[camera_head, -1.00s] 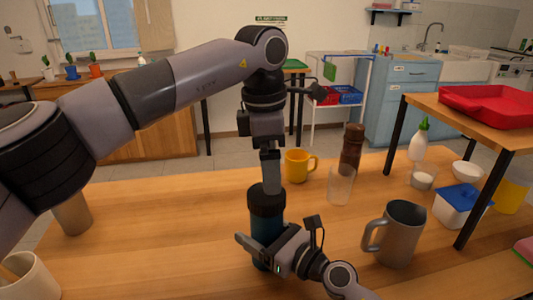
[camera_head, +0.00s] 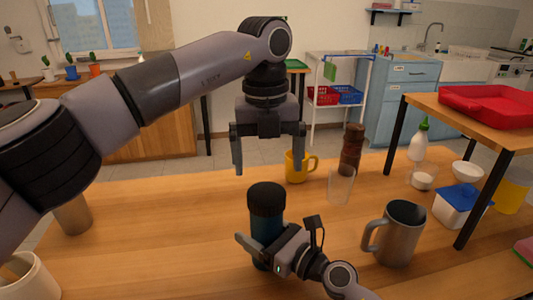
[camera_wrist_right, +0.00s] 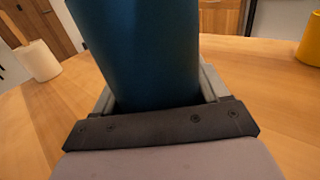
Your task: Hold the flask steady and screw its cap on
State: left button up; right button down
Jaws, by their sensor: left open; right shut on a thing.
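The dark blue flask (camera_head: 265,228) stands upright on the wooden table in the head view. Its black cap (camera_head: 266,198) sits on top of it, upright. My right gripper (camera_head: 260,252) is shut on the flask's lower body. In the right wrist view the blue flask body (camera_wrist_right: 143,50) fills the space between the fingers. My left gripper (camera_head: 269,158) is open and empty, pointing down above the cap and apart from it. The thread under the cap is hidden, so I cannot tell how tightly it sits.
A yellow mug (camera_head: 296,167), a clear glass (camera_head: 340,187) and a brown pepper mill (camera_head: 351,150) stand behind the flask. A grey metal mug (camera_head: 400,234) stands to the right. A cream mug (camera_head: 27,277) is at the front left.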

aim_at(266, 191)
pick_arm(q)
jog(key=n, duration=0.3)
jog(key=shift+r, duration=0.1)
jog(key=n, duration=0.4)
jog(key=shift+s+r+n, duration=0.1)
jog(key=shift+r+n, duration=0.05)
jog(key=shift+n, duration=0.25)
jog(key=n, duration=0.7)
jog(key=shift+s+a+r, duration=0.1)
jog(key=shift+a+r, duration=0.05)
jog(key=shift+f, duration=4)
